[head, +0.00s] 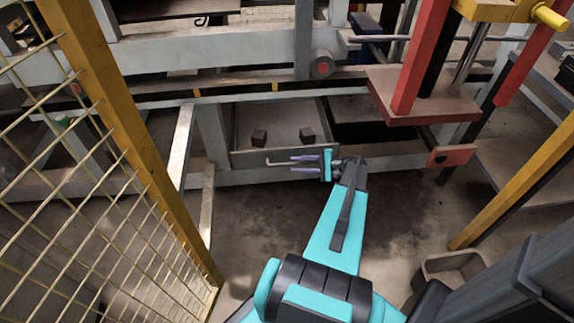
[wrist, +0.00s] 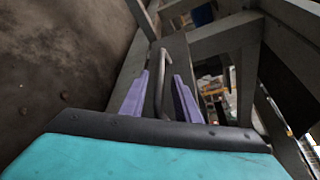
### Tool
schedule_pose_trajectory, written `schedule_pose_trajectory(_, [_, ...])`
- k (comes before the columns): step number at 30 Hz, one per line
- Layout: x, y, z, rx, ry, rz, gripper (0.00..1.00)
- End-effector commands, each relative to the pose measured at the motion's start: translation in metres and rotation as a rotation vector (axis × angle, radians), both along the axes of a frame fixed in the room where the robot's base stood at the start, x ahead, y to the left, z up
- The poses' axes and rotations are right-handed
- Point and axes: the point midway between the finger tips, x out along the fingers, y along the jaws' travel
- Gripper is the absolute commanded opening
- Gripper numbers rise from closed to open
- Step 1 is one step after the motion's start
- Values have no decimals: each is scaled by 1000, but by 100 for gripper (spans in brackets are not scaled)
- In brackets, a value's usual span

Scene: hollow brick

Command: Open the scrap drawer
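The scrap drawer (head: 247,159) is a low grey metal tray under the machine frame in the head view. In the wrist view the handle (wrist: 162,75) lies between the purple fingers (wrist: 160,85), with a gap on each side. The gripper is open and not clamped on it.
A yellow post with a mesh fence (head: 120,160) stands on the left. A red and yellow press frame (head: 425,95) rises at the right. A grey hollow block (head: 452,272) lies on the floor at lower right. The concrete floor (head: 255,210) before the drawer looks clear.

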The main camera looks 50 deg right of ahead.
Motion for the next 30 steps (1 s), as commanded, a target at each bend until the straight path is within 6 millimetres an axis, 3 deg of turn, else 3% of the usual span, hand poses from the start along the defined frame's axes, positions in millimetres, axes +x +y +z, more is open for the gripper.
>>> schedule_pose_trajectory(10, [36, 22, -10, -1, 0, 2, 29])
schedule_pose_trajectory(23, [43, 26, -11, 0, 0, 1, 29])
schedule_pose_trajectory(24, [43, 26, -11, 0, 0, 1, 28])
schedule_pose_trajectory(29, [43, 26, -11, 0, 0, 1, 1])
schedule_pose_trajectory(30, [43, 26, -11, 0, 0, 1, 0])
